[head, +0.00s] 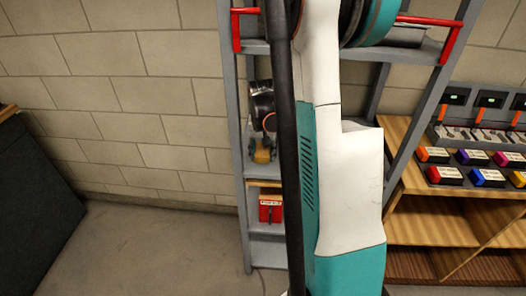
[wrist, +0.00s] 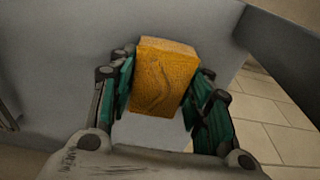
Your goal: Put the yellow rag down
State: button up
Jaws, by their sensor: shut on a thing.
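The yellow rag (wrist: 163,75) shows in the wrist view as a thick orange-yellow block with a faint crease on its face. My gripper (wrist: 160,92) has its two dark and teal fingers on either side of the rag and is shut on it. A plain grey surface lies behind the rag; I cannot tell whether the rag touches it. In the head view my white and teal arm hides much of the middle. A small yellow and dark patch (head: 262,152) shows left of the arm, in front of the grey rack; it is too small to tell clearly.
The grey rack (head: 231,115) stands against the block wall, with a red box (head: 270,209) on a lower shelf. A wooden shelf unit (head: 430,232) with several coloured boxes is at right. A dark panel (head: 35,200) stands at left. The floor (head: 150,250) between is clear.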

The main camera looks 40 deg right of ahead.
aim_at(262, 152)
jog(key=shift+s+f, duration=0.1)
jog(key=shift+f, duration=0.1)
jog(key=o, duration=0.9)
jog(key=shift+f, duration=0.15)
jog(key=shift+o, duration=0.2)
jog(key=shift+r, duration=0.2)
jog(key=r+p, duration=0.1)
jog(key=r, duration=0.1)
jog(key=r+p, duration=0.1)
jog(key=r, duration=0.2)
jog(key=r+p, duration=0.2)
jog(key=r, duration=0.1)
jog(key=shift+a+r, duration=0.15)
jog(key=shift+a, duration=0.15)
